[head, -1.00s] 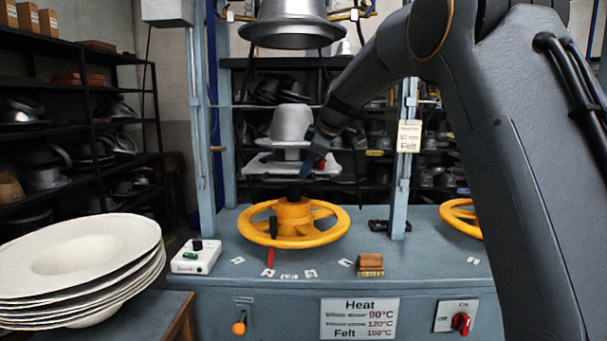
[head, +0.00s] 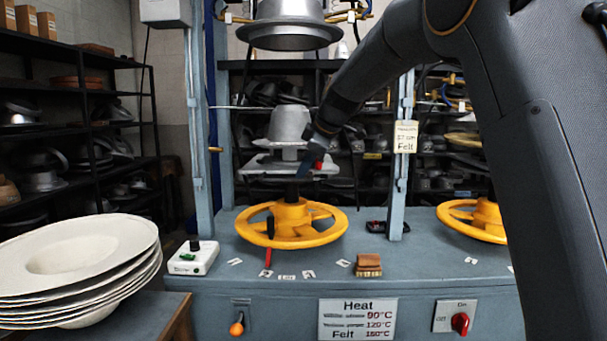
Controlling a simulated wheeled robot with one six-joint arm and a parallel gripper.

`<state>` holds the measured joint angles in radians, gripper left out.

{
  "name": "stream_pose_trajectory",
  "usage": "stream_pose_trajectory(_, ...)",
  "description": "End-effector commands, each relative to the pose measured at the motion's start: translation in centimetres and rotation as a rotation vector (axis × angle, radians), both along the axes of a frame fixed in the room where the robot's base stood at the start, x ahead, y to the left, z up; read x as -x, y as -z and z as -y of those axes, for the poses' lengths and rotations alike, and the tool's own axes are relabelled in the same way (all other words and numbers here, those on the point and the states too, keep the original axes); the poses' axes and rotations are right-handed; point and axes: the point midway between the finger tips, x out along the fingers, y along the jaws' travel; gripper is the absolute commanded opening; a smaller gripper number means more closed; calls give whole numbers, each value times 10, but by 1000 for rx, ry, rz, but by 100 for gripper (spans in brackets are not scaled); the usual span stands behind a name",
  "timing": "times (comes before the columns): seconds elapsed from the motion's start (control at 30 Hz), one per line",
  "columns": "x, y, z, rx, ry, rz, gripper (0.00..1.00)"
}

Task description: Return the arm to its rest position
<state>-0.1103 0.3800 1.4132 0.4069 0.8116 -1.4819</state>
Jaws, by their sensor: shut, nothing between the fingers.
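My arm comes in from the upper right of the head view and reaches down to the left. My gripper (head: 304,172) is at its end, in front of the right side of the lower metal hat form (head: 289,127). It is small and dark here and holds nothing that I can see. It is above the yellow handwheel (head: 291,224) and apart from it. Whether it touches the plate (head: 262,166) under the hat form I cannot tell.
A stack of white felt hats (head: 75,262) stands on a small table at the left. The upper press form (head: 289,32) hangs above. A control box (head: 193,257), a brush (head: 368,264) and a red-handled tool (head: 268,258) are on the blue bench (head: 420,275). A red switch (head: 460,322) is at the front.

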Motion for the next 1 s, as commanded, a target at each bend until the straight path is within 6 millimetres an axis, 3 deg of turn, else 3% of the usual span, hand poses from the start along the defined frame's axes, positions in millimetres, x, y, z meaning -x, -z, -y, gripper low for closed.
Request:
stream_pose_trajectory(0.03, 4, -13, 6, -1, 2, 8, 0)
stream_pose_trajectory(0.3, 31, -56, 30, 1, 8, 3, 0)
stream_pose_trajectory(0.5, 43, -73, 37, 1, 7, 1, 0)
stream_pose_trajectory(0.6, 47, -71, 39, -1, 19, -11, 0)
stream_pose_trajectory(0.67, 53, -61, 43, -7, 51, -38, 0)
stream_pose_trajectory(0.77, 73, -26, 53, -27, 161, -123, 0)
stream_pose_trajectory(0.87, 108, 26, 70, -51, 329, -239, 0)
stream_pose_trajectory(1.0, 170, 97, 95, -73, 583, -387, 0)
